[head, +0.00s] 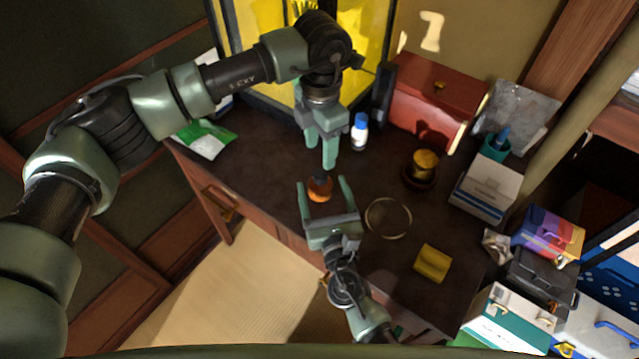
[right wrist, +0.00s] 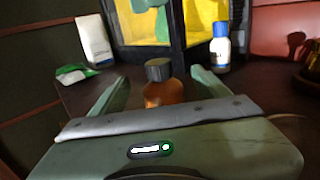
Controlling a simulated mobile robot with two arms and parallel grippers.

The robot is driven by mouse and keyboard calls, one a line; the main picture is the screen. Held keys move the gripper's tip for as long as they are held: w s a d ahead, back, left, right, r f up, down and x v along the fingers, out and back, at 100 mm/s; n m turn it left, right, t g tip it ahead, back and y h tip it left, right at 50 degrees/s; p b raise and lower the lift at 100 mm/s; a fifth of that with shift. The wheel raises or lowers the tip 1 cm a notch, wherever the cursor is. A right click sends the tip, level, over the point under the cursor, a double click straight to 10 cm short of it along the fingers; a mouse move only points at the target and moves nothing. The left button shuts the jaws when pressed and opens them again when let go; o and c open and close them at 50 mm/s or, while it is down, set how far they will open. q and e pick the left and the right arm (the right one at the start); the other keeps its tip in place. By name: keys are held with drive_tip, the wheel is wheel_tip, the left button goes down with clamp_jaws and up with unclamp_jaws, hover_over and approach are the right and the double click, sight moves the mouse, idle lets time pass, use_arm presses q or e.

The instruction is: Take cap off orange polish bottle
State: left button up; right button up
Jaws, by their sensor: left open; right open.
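The orange polish bottle (head: 320,190) stands on the dark desk near its front edge. Its dark grey cap (right wrist: 158,69) is on top of the orange body (right wrist: 163,93) in the right wrist view. My right gripper (head: 323,188) is open, with its two fingers on either side of the bottle; I cannot tell whether they touch it. My left gripper (head: 329,160) is open and points down just above and behind the bottle.
A green and white packet (head: 205,139) lies left. A ring (head: 388,218), a yellow block (head: 432,263) and a round brown pot (head: 424,163) are to the right. Boxes crowd the right end.

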sight(318, 171)
drive_tip(key=x, duration=0.5)
drive_tip(key=shift+w, duration=0.3)
drive_tip(key=shift+f, duration=0.1)
clamp_jaws()
